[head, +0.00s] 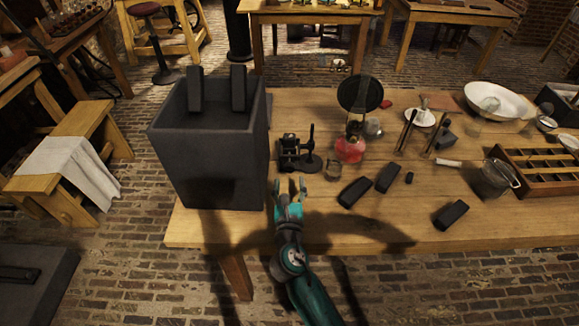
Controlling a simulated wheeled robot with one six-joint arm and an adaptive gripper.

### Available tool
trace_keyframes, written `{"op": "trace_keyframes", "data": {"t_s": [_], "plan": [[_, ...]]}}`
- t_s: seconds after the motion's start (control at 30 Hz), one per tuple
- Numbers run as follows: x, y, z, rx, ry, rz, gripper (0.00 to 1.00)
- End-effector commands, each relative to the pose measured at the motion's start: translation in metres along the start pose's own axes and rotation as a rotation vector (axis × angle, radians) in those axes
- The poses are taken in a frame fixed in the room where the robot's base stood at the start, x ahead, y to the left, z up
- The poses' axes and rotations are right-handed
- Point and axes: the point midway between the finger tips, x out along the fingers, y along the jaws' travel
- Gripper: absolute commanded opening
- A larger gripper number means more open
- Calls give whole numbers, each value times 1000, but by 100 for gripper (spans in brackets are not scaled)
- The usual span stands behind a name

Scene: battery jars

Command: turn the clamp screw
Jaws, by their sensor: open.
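A small dark metal device (292,151), apparently the clamp, stands upright on the wooden table just right of the big grey box. A thin dark upright post on a round base (308,161) is at its right side. The clamp screw itself is too small to make out for certain. My gripper (290,185) is open, with its two pale fingertips apart and nothing seen between them. It is at the near side of the device, nearer the table's front edge, and appears not to touch it.
The tall grey box (208,160) stands close on the left. A small glass (333,169) and a lamp with red liquid (350,150) are right of the device. Dark blocks (355,192) lie front right. The front strip of the wooden table (420,238) is bare.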

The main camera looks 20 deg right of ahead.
Motion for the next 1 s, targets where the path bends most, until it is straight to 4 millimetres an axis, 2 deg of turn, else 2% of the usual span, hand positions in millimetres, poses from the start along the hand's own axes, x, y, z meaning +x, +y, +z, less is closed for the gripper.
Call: {"op": "trace_keyframes", "data": {"t_s": [0.03,0.2,0.4,0.8,0.87,1.0], "plan": [[11,-1,1,1,-1,-4,61],[39,-1,0,1,0,-3,61],[61,-1,0,2,0,-1,61],[67,0,0,2,1,0,61],[67,0,0,2,1,0,48],[67,0,0,2,1,0,13]]}}
